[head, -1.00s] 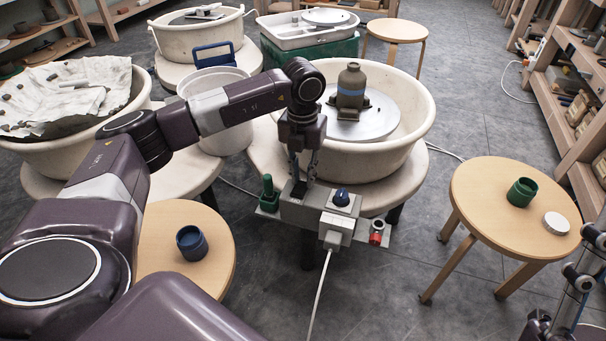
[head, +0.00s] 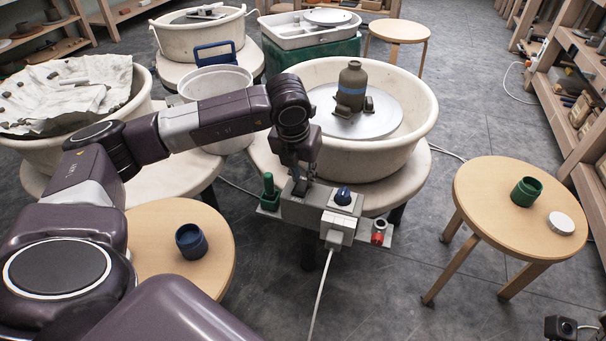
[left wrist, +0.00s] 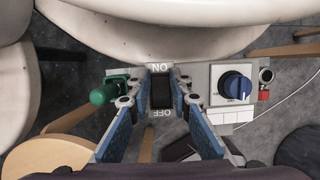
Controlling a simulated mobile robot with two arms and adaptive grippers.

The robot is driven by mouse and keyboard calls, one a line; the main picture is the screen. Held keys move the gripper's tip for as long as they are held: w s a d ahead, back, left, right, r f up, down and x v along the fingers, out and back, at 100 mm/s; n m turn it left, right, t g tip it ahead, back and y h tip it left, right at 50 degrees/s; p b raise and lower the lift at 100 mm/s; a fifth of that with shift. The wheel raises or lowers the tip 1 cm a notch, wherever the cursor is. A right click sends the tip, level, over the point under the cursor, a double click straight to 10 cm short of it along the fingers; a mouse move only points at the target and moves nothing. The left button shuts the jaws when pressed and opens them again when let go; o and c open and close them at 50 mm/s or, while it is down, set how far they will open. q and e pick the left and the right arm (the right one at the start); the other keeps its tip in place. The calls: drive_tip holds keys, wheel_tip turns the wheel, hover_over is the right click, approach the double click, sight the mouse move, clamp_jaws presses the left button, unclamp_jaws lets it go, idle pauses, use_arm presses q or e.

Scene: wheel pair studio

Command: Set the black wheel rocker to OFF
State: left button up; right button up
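The black rocker (left wrist: 161,92) sits on the grey control box (head: 318,208) at the front of the middle pottery wheel. In the left wrist view, ON is printed at its far end and OFF at its near end. Which end is pressed in, I cannot tell. My left gripper (left wrist: 160,104) is open, its blue-padded fingers apart on either side of the rocker. In the head view the left gripper (head: 299,180) hangs over the box's left part and partly hides the rocker.
A green lever (head: 269,192) stands left of the box. A blue knob (head: 342,196) and a red-ringed button (head: 378,232) are to its right. A white plug and cable come off the front. A brown bottle (head: 352,84) stands on the wheel head. Stools stand on both sides.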

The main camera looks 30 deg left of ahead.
sight(298, 194)
use_arm(q)
drive_tip(key=o, duration=0.4)
drive_tip(key=v, duration=1.2)
idle(0.5)
